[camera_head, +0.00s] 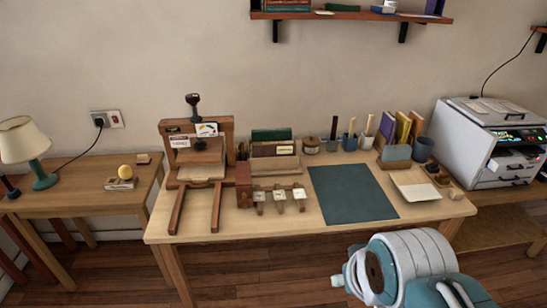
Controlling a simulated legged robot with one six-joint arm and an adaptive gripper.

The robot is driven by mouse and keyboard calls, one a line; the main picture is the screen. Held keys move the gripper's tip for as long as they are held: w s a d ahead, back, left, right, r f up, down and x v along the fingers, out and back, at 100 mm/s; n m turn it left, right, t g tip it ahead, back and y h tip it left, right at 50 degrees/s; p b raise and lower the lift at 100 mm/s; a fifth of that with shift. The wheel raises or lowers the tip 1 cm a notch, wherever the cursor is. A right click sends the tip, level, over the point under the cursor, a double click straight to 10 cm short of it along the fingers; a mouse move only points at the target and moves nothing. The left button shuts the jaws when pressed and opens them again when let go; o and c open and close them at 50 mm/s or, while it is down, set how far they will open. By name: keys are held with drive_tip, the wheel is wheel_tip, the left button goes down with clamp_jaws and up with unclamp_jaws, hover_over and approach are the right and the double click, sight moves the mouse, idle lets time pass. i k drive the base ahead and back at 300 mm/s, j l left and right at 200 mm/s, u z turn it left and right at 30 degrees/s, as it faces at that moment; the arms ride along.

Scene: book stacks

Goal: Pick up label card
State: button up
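I cannot tell for sure which piece is the label card. A white card (207,129) with a coloured print and a smaller printed card (179,142) are on the upper part of the wooden press (226,155), at the left of the wooden table (300,236). A wooden rack (271,194) with several small pale tags stands in front of the book holder. My arm shows only as white and teal links at the lower right, in front of the table's edge. My gripper's fingers are not visible.
A dark green mat (352,194) lies bare on the table. A shallow tray (415,188), upright books (402,130) and cups (422,149) stand right of it. A printer (480,140) is at the far right. A lamp (25,145) stands on the left side table. Shelves hang above.

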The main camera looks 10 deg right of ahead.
sight(299, 193)
drive_tip(key=i+l, duration=0.1)
drive_tip(key=i, duration=0.6)
drive_tip(key=i+l, duration=0.1)
drive_tip(key=i, duration=0.6)
